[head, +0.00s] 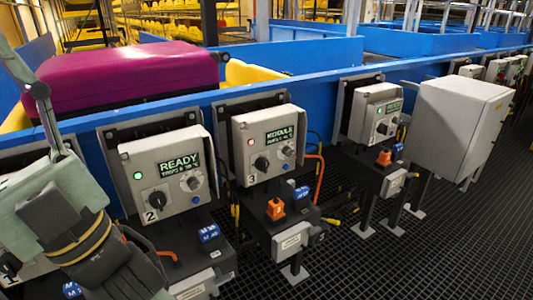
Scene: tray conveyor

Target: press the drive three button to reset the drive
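The drive three box (268,143) is a pale grey control box marked 3, mid-picture. Its lamp (251,141) glows red and its screen (280,135) shows MODULE with a smaller line that I cannot read surely. Below the screen are a black rotary knob (262,163) and a small round button (287,151). My gripper (135,270) is at the lower left, a dark shape at the end of my arm, in front of the drive two box and apart from the drive three box. Its fingertips are not clear, so its opening cannot be told.
The drive two box (150,163) shows READY with a green lamp, between my arm and drive three. Another box (373,110) and a large grey cabinet (455,125) stand right. A purple case (130,75) lies on the conveyor behind the blue rail (320,84). Orange (275,209) and blue connectors sit below.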

